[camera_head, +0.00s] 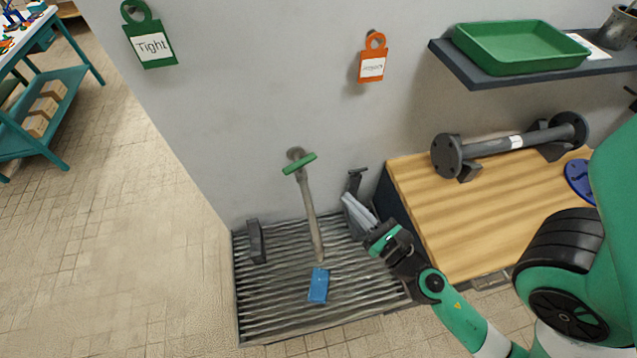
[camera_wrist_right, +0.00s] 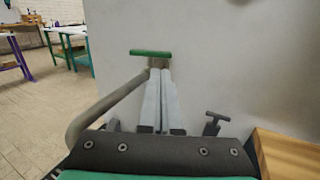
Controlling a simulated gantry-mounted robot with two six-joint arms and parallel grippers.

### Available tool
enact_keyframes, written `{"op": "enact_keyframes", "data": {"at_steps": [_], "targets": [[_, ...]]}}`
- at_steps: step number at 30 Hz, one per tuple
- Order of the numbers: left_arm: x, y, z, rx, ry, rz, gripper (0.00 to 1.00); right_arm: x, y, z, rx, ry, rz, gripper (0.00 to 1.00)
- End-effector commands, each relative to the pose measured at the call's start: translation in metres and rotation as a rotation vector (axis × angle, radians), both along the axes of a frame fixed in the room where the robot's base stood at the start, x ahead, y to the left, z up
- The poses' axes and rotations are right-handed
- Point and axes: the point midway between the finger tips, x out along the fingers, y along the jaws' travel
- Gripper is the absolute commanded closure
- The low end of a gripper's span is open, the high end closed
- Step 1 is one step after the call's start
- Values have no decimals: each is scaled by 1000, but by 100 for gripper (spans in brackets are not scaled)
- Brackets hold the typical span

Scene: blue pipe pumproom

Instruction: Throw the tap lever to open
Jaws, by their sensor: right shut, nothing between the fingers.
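The tap is on the grey wall, with a green lever (camera_head: 299,163) across its top and a long grey spout (camera_head: 311,215) reaching down over the ribbed drain. In the right wrist view the green lever (camera_wrist_right: 151,53) lies nearly level, and the spout (camera_wrist_right: 100,105) curves down to the left. My right gripper (camera_head: 347,198) is right of the spout and below the lever, apart from both in the head view. Its pale fingers are shut and empty. In the wrist view the fingertips (camera_wrist_right: 160,72) show just below the lever and cover part of the tap body. My left gripper is not in view.
A blue block (camera_head: 318,285) lies on the ribbed drain (camera_head: 280,305). Dark upright pieces (camera_head: 257,241) stand at the drain's back. A wooden bench (camera_head: 450,220) with a flanged pipe (camera_head: 500,147) is at right. Green and orange tags hang above. The wall left of the tap is clear.

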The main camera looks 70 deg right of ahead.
Motion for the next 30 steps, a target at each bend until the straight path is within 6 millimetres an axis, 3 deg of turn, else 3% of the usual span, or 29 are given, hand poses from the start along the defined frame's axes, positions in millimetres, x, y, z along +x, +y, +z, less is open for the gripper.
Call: {"op": "enact_keyframes", "data": {"at_steps": [1, 2, 10, 20, 30], "targets": [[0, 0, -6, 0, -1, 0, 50, -7, 1, -14, 2, 29, -10, 100], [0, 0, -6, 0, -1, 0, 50, -10, 1, -16, 2, 37, -12, 100], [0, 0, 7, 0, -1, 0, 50, -1, -4, -10, 3, 38, -13, 100], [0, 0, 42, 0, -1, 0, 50, 54, -41, -7, 3, 35, -13, 100], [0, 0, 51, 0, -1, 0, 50, 101, -73, -12, 5, 35, -12, 100]]}}
